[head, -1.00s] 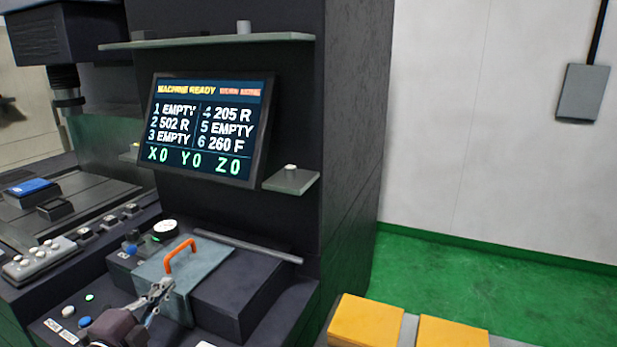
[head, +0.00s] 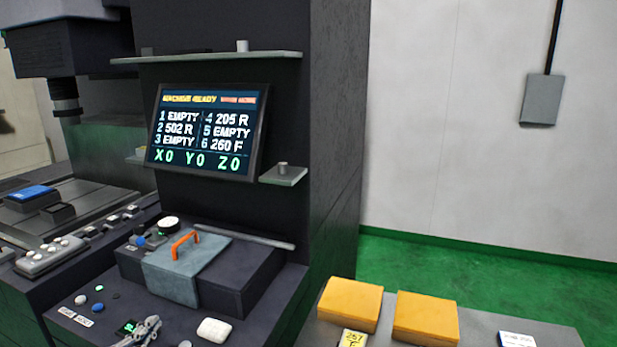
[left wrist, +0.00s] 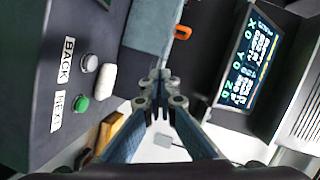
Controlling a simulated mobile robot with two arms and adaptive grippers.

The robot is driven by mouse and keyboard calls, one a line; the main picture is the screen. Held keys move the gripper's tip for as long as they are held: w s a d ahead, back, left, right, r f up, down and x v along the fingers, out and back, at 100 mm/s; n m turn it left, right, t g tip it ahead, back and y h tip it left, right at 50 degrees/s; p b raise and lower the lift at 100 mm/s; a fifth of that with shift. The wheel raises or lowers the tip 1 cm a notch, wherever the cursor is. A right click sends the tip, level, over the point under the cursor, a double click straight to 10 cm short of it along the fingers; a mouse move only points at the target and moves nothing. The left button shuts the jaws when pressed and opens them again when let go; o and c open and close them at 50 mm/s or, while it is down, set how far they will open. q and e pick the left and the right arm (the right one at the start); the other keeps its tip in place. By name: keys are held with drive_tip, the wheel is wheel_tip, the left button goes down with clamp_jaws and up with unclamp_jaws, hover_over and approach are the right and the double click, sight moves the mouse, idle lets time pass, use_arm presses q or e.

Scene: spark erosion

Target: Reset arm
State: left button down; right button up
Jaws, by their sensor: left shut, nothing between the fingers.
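My left gripper (head: 150,326) shows at the bottom of the head view, low in front of the machine's control panel. Its fingers are together and empty, and the left wrist view shows the closed tips (left wrist: 160,76). The arm behind it is mostly out of frame. The grey-blue cover (head: 195,275) with its orange handle (head: 184,244) lies on the dark box beyond the gripper, apart from it. My right gripper is in neither view.
A white rounded block (head: 214,331) lies on the panel right of the gripper. The screen (head: 207,130) reads machine ready. Two orange-yellow boxes (head: 350,303) stand on a grey surface at right. Green floor (head: 440,265) beyond is clear. A small shelf (head: 284,176) juts out.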

use_arm(q)
drive_tip(key=s+d+f+n+g+y, duration=0.1)
drive_tip(key=s+d+f+n+g, duration=0.25)
drive_tip(key=s+f, duration=0.35)
drive_tip(key=s+d+f+n+g, duration=0.3)
drive_tip(key=s+f+n, duration=0.1)
drive_tip(key=s+f, duration=0.25)
drive_tip(key=s+d+f+n+g, duration=0.3)
drive_tip(key=s+d, duration=0.1)
drive_tip(key=s, duration=0.5)
drive_tip(key=s+d+f+n+g, duration=0.3)
drive_tip(key=s, duration=0.7)
wheel_tip(320, 180, down, 25)
drive_tip(key=s+g, duration=0.2)
drive_tip(key=s+a+f, duration=0.2)
drive_tip(key=s+f, duration=1.4)
drive_tip(key=shift+s+a+f+m+g, duration=0.3)
drive_tip(key=shift+s+a+m+g, duration=0.05)
drive_tip(key=shift+s+a+m, duration=0.1)
drive_tip(key=shift+w, duration=0.1)
